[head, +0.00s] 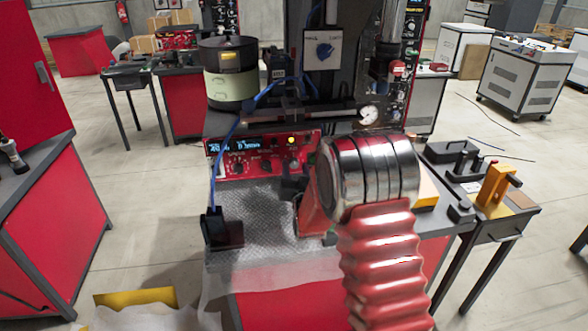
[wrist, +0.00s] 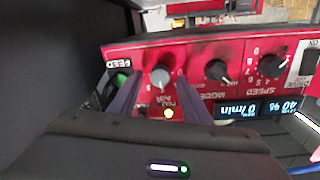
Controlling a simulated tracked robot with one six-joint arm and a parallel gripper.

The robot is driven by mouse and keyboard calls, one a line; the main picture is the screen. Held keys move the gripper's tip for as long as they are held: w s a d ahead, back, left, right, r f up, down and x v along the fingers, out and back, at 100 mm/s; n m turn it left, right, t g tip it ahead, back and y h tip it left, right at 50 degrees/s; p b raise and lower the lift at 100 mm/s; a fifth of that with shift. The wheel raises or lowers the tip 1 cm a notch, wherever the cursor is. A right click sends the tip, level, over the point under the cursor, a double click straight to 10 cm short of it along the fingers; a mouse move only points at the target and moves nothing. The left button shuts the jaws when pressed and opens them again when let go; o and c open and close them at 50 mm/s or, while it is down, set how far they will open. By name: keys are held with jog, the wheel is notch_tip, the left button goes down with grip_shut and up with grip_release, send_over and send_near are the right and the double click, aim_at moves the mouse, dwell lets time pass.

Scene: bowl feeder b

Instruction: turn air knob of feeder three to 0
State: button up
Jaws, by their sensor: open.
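The red feeder panel (head: 212,147) stands at the middle of the head view, with a lit display and several knobs along its front. In the wrist view the panel (wrist: 195,50) appears upside down. The grey knob (wrist: 160,77), beside lettering that seems to read AIR, has its light pointer mark towards the picture's bottom. My gripper (wrist: 158,82) is open, its two fingers on either side of this knob; I cannot tell whether they touch it. In the head view my gripper (head: 292,188) is small and dark at the panel's right part, partly hidden by my arm.
A black box (head: 222,230) with a blue cable stands on the metal bench top. A bowl feeder (head: 230,85) stands above.

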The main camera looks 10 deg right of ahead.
jog(key=shift+w, duration=0.25)
jog(key=shift+c, duration=0.4)
jog(key=c, duration=0.9)
jog(key=shift+a, duration=0.2)
jog(key=shift+c, duration=0.3)
jog(key=shift+d, duration=0.15)
